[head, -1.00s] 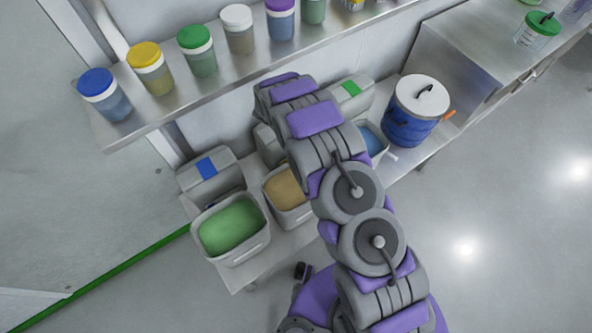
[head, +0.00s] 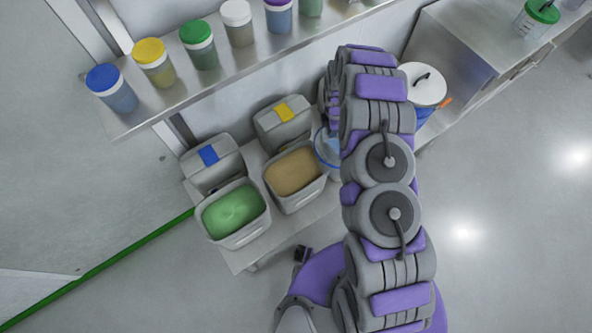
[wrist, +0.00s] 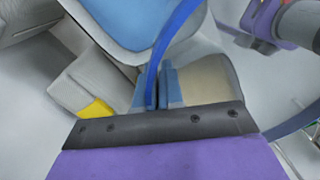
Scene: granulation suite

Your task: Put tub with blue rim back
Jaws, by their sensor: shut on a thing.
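The tub with the blue rim (head: 328,152) shows in the head view as a clear, pale vessel, just right of the tan-filled bin and partly hidden by my arm. In the wrist view its blue rim (wrist: 172,42) curves past the fingers and reappears at the right edge. My gripper (wrist: 157,88) is shut on this rim, with the blue fingertips close together. The gripper is hidden behind my arm in the head view. Whether the tub touches anything beneath it cannot be told.
On the low bench stand a green-filled bin (head: 233,210) and a tan-filled bin (head: 294,172), with lidded boxes behind. A blue-filled bin (wrist: 135,15) shows in the wrist view. A shelf (head: 215,60) of capped jars hangs above. A white-lidded blue container (head: 424,84) stands right.

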